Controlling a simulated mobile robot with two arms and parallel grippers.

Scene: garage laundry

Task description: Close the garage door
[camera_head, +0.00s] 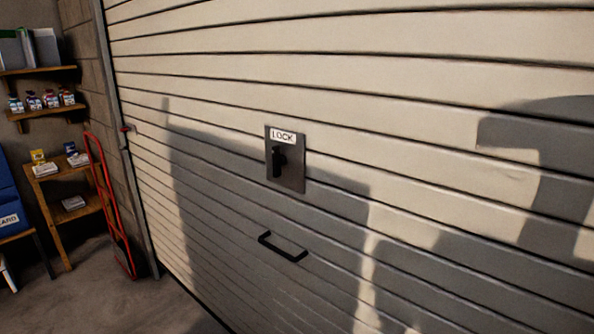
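The garage door (210,130) is a pale slatted roller door that fills most of the head view. Its visible slats reach down close to the floor at the lower left; the rest of its bottom edge is out of frame. A grey lock plate (294,181) labelled "LOCK" with a black turn handle (278,161) sits mid-door. A black pull handle (283,247) is fixed below it. Neither of my grippers is in view.
A red hand truck (107,205) stands beside the door's left rail (119,130). A wooden shelf unit (55,215) and wall shelves (40,70) with bottles are at the left. Bare floor (110,305) shows at the lower left. Shadows fall across the door.

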